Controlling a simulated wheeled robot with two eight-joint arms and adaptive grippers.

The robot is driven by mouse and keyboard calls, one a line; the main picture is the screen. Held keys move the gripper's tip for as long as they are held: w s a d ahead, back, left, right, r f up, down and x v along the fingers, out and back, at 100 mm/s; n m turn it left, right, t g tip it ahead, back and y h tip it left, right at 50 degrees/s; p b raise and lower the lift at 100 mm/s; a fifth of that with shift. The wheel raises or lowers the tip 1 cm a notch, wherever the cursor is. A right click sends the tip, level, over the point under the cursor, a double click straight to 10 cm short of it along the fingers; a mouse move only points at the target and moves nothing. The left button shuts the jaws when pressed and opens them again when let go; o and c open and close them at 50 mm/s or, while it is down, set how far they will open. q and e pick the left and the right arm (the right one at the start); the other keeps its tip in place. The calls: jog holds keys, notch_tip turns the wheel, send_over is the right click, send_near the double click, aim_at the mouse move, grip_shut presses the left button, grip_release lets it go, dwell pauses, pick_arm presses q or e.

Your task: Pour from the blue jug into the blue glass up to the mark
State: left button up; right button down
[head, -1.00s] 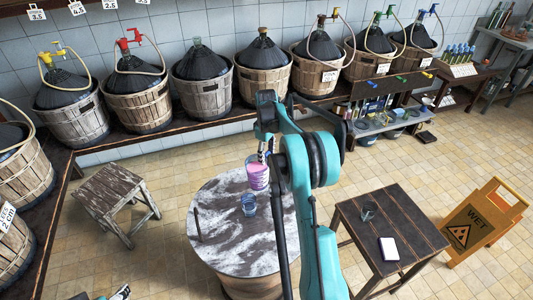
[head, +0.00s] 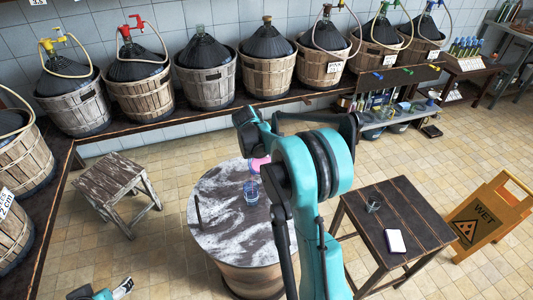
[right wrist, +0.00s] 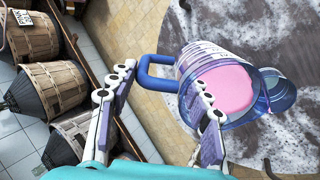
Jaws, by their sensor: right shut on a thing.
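The blue jug (right wrist: 188,72), clear with a blue handle and pink liquid inside, is held by my right gripper (right wrist: 165,88), one finger on each side of the handle area. It looks tilted, its mouth towards the blue glass (right wrist: 284,92), which is partly hidden behind it. In the head view the pink of the jug (head: 258,162) shows just above the blue glass (head: 251,193), which stands on the round marble table (head: 222,230). I cannot make out a stream or the mark. My left gripper (head: 122,288) is at the bottom left edge, small, its fingers unclear.
A dark wooden table (head: 380,255) on the right bears a clear glass (head: 373,202) and a white pad (head: 395,241). A worn stool (head: 112,185) stands left. A yellow wet-floor sign (head: 488,222) is far right. Demijohns in baskets (head: 208,82) line the wall. A dark stick (head: 198,210) stands at the marble table's left edge.

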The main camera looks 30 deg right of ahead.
jog(key=shift+s+a+f+b, duration=0.1)
jog(key=shift+a+b, duration=0.05)
jog(key=shift+b, duration=0.2)
dwell(0.9)
jog(key=shift+s+a+t+h+b, duration=0.15)
jog(key=shift+a+t+h+b, duration=0.2)
jog(key=shift+h+b, duration=0.35)
dwell(4.2)
jog(key=shift+d+r+y+p, duration=0.25)
jog(key=shift+d+y+p, duration=0.1)
jog(key=shift+p, duration=0.35)
jog(key=shift+w+d+y, duration=0.1)
jog(key=shift+w+y, duration=0.1)
jog(key=shift+y, duration=0.05)
jog(key=shift+f, duration=0.2)
dwell(0.7)
